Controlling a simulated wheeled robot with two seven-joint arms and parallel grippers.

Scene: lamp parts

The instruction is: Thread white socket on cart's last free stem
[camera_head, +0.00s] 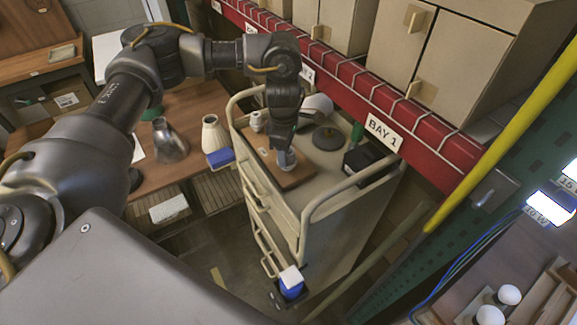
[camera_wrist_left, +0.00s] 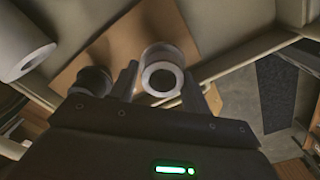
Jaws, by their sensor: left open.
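The cart (camera_head: 350,205) stands in the middle of the head view, with a brown board (camera_head: 297,180) on its top. My left gripper (camera_head: 284,152) reaches down over this board and is open. In the left wrist view a white ring-shaped piece with a dark round hole, apparently the white socket (camera_wrist_left: 147,57), shows between the fingers of my left gripper (camera_wrist_left: 160,95). I cannot tell whether the fingers touch it or whether it sits on a stem. A dark cylindrical piece (camera_wrist_left: 92,80) is just left of the fingers. My right gripper is not in view.
A dark disc (camera_head: 327,139), a black box (camera_head: 363,158) and a small white part (camera_head: 257,121) are on the cart top. Raised rails (camera_head: 310,212) edge the cart. A red shelf beam (camera_head: 350,100) runs behind it. A large white cylinder (camera_wrist_left: 22,42) shows at upper left in the wrist view.

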